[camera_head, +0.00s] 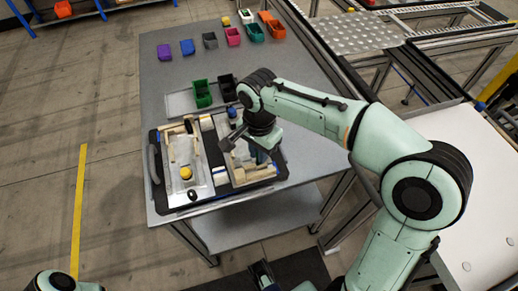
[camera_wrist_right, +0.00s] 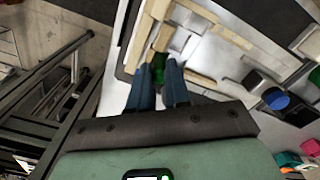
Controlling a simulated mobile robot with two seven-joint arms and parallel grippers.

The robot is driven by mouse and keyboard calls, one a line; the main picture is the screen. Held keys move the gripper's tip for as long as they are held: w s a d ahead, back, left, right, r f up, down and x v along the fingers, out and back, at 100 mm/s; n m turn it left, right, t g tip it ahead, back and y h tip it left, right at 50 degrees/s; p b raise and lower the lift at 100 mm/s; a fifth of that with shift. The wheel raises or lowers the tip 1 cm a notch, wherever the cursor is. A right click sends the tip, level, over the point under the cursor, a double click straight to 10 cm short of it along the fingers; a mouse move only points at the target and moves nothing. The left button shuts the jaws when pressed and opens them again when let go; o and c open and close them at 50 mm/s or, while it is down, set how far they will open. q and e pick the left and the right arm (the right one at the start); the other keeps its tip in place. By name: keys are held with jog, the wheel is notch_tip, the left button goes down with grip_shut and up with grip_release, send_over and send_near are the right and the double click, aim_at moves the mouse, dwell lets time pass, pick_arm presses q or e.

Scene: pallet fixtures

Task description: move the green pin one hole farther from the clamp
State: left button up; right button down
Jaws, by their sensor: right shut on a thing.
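My right gripper (camera_head: 262,156) reaches down over the right-hand pallet plate (camera_head: 222,124). In the right wrist view its two blue-grey fingers (camera_wrist_right: 158,80) are closed on the green pin (camera_wrist_right: 158,72). Only part of the pin shows, between the fingertips beside light wooden bars (camera_wrist_right: 197,81). In the head view the arm hides the pin. I cannot tell whether the pin is seated in a hole or lifted clear. The holes and the clamp cannot be made out clearly.
The left-hand plate (camera_head: 203,188) holds wooden bars and a yellow round piece (camera_head: 186,173). A green bin (camera_head: 202,94) and a black bin (camera_head: 228,88) stand behind on the grey table (camera_head: 162,83). Several coloured bins are farther back. A white surface (camera_head: 470,190) lies right.

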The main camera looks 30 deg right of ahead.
jog(key=shift+f, duration=0.1)
jog(key=c, duration=1)
grip_release()
jog(key=shift+r, duration=0.25)
pick_arm(q)
jog(key=r+p, duration=0.1)
jog(key=w+r+p, duration=0.1)
jog(key=r+p, duration=0.1)
jog(key=shift+r, duration=0.1)
pick_arm(e)
notch_tip(320, 180, up, 13)
